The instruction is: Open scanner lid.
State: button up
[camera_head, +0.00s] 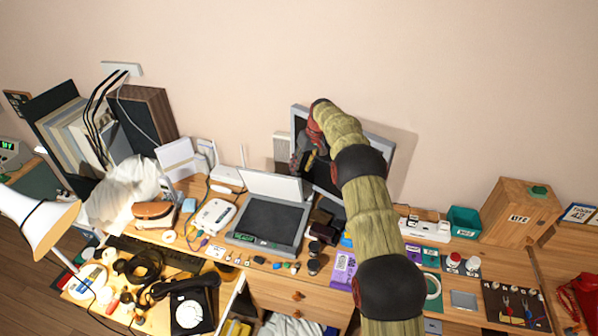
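The scanner (268,222) sits on the desk in the middle, a grey flat body with a dark glass bed and a small green display at its front left. Its white lid (270,186) stands raised at the back edge, so the dark bed is uncovered. My gripper (299,166) is above and to the right of the lid, in front of the monitor. It appears apart from the lid. Its fingers are small and dark here, and I cannot tell whether they are open or shut.
The monitor (378,150) stands behind my arm. A white device (212,216) with cables is left of the scanner, and a black keyboard (165,257) is further left. Small items line the desk's front edge. A black dial phone (190,305) is at the lower left. The wall above is bare.

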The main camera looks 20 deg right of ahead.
jog(key=v, duration=0.9)
jog(key=shift+s+r, duration=0.25)
jog(key=shift+r, duration=0.15)
jog(key=s+a+r+t+b, duration=0.1)
jog(key=s+a+r, duration=0.2)
jog(key=s+r, duration=0.25)
jog(key=s+a+r+b, duration=0.2)
jog(key=s+a+r, duration=0.1)
jog(key=s+r, duration=0.3)
jog(key=s+a+r+m+h+b, duration=0.1)
jog(key=s+a+r, duration=0.15)
jog(key=s, duration=0.45)
jog(key=s+a+r+h+b, duration=0.1)
jog(key=s+r, duration=0.2)
jog(key=s, duration=0.3)
jog(key=s+a+f+t+b, duration=0.1)
jog(key=s+f, duration=0.2)
jog(key=s, duration=0.7)
jog(key=s+a+f+t+b, duration=0.1)
jog(key=s+f, duration=0.3)
jog(key=s, duration=0.5)
jog(key=s+a+f+t+b, duration=0.1)
jog(key=s+f, duration=0.3)
jog(key=s, duration=0.6)
jog(key=shift+s+a+m+b, duration=0.4)
jog(key=shift+a+b, duration=0.05)
jog(key=shift+a, duration=0.15)
jog(key=shift+d, duration=0.1)
